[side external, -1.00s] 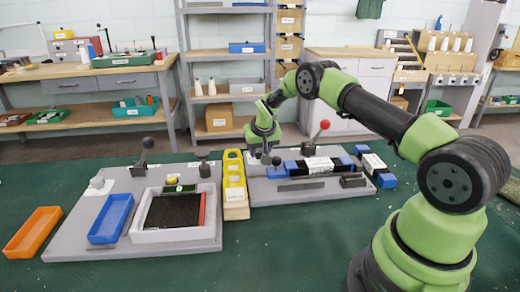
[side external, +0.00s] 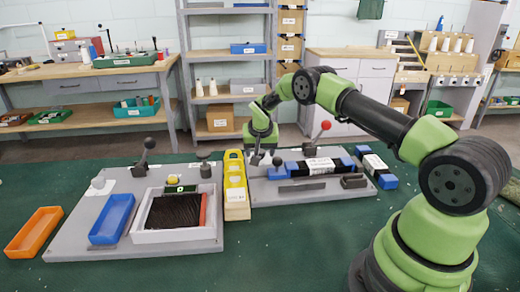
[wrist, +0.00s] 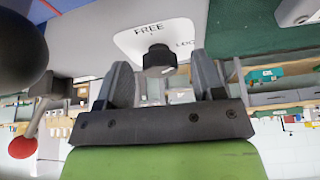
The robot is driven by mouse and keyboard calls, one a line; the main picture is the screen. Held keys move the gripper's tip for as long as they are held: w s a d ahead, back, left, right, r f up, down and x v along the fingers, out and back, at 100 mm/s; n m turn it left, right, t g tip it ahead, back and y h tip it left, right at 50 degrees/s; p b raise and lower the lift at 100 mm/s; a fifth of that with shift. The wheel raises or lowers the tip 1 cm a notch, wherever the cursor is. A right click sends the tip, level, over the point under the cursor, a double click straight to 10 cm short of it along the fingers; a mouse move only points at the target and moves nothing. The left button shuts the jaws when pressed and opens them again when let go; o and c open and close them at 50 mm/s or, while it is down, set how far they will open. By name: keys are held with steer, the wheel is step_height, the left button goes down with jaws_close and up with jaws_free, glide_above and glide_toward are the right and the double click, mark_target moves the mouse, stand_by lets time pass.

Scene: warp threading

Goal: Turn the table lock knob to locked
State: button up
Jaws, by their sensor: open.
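The table lock knob (wrist: 158,57) is a small dark knob on a white plate (wrist: 122,42) marked FREE, with a second word at right that is cut short and looks like LOCK. In the wrist view my gripper (wrist: 164,78) is open, one finger on each side of the knob's lower part in the picture. I cannot tell whether the fingers touch it. A small pale mark shows on the knob, but its setting is unclear. In the side view my gripper (side external: 264,158) points down at the left end of the right grey board (side external: 330,192), and the knob cannot be made out.
A black ball (wrist: 15,48) and a red-ball lever (wrist: 22,147) are close by in the wrist view. A yellow block rack (side external: 236,190) stands left of my gripper. Green table is bare in front.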

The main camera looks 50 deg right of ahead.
steer(key=v, duration=1)
steer(key=s+d+n+t+y, duration=0.1)
steer(key=d+n+y, duration=0.4)
steer(key=n, duration=0.8)
steer(key=x, duration=1)
steer(key=c, duration=0.9)
